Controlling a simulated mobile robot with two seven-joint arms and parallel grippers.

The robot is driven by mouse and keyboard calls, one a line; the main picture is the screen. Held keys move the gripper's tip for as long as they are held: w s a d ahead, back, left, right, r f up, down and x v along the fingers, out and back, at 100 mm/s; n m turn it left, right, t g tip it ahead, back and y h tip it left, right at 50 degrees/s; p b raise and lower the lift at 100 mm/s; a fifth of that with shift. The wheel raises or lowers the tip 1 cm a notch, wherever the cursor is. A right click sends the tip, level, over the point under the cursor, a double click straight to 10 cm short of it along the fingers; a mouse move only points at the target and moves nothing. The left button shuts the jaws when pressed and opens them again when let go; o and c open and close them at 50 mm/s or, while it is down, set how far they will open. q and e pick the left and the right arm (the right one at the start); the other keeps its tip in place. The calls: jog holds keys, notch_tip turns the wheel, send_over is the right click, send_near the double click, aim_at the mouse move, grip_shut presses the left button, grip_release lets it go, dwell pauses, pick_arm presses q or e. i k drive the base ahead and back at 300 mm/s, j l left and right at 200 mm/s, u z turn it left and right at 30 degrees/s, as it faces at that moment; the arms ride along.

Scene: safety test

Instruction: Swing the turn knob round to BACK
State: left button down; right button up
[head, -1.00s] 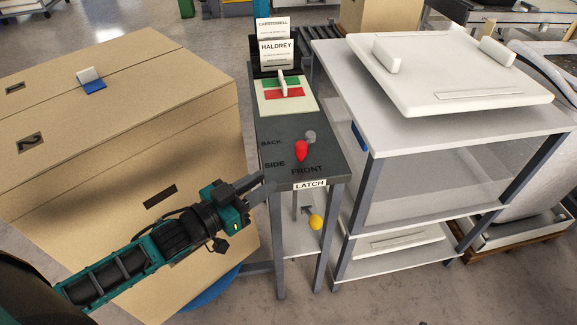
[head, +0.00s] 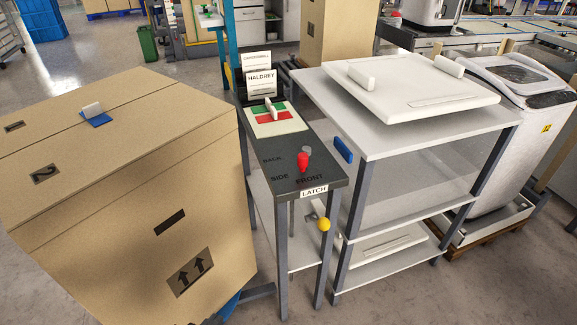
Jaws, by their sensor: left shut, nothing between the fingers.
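The turn knob (head: 303,161) is on the dark top of a narrow stand (head: 285,182). It has a red pointer end and a small grey part behind it. The red end points toward the FRONT lettering (head: 309,179). The SIDE lettering (head: 279,178) is to its left and the BACK lettering (head: 271,160) is further back on the left. A LATCH label (head: 314,192) is on the stand's front edge. Neither of my grippers shows in the head view now, and nothing covers the knob.
A large cardboard box (head: 110,190) stands close on the left. A white shelf table (head: 390,125) with a white lid (head: 425,90) stands close on the right. Behind the knob is a red and green panel (head: 275,118) with a white lever. A yellow ball (head: 324,225) sits below the stand's top.

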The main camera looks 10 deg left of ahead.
aim_at(302, 157)
jog(key=i+l+u, duration=0.1)
jog(key=l+u, duration=0.2)
jog(key=u, duration=0.2)
jog(key=i+l+u, duration=0.1)
jog(key=l+u, duration=0.2)
jog(key=u, duration=0.2)
jog(key=l+u, duration=0.4)
jog(key=l, duration=0.95)
jog(key=k+l+u, duration=0.1)
jog(key=l, duration=0.35)
